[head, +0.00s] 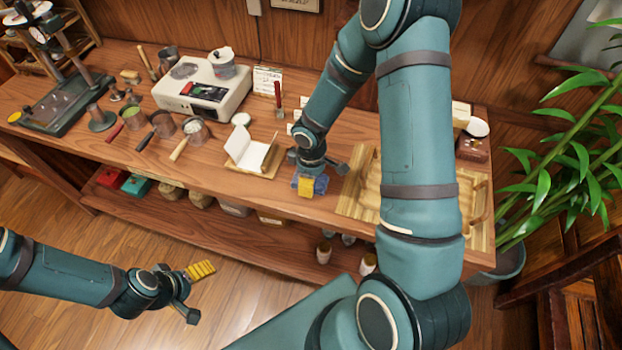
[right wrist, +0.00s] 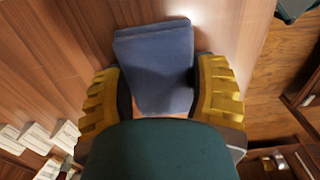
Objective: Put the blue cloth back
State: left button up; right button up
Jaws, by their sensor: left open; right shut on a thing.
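The blue cloth (head: 321,184) is a folded pad near the front edge of the wooden table, between the white folded paper piece and the slatted wooden tray. My right gripper (head: 307,186) reaches down to it and is shut on it. In the right wrist view the blue cloth (right wrist: 158,65) lies between the two yellow fingers of my right gripper (right wrist: 160,95). I cannot tell whether the cloth touches the table. My left gripper (head: 200,290) is open and empty, low over the floor in front of the table.
The slatted wooden tray (head: 352,192) stands right of the cloth, partly hidden by my right arm. The white folded paper piece (head: 247,153) stands on a small board to the left. A white scale (head: 203,92) and several handled cups are farther left. A plant (head: 570,160) stands at the right.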

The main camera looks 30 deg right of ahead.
jog(key=o, duration=0.7)
jog(key=shift+f, duration=0.1)
jog(key=o, duration=0.4)
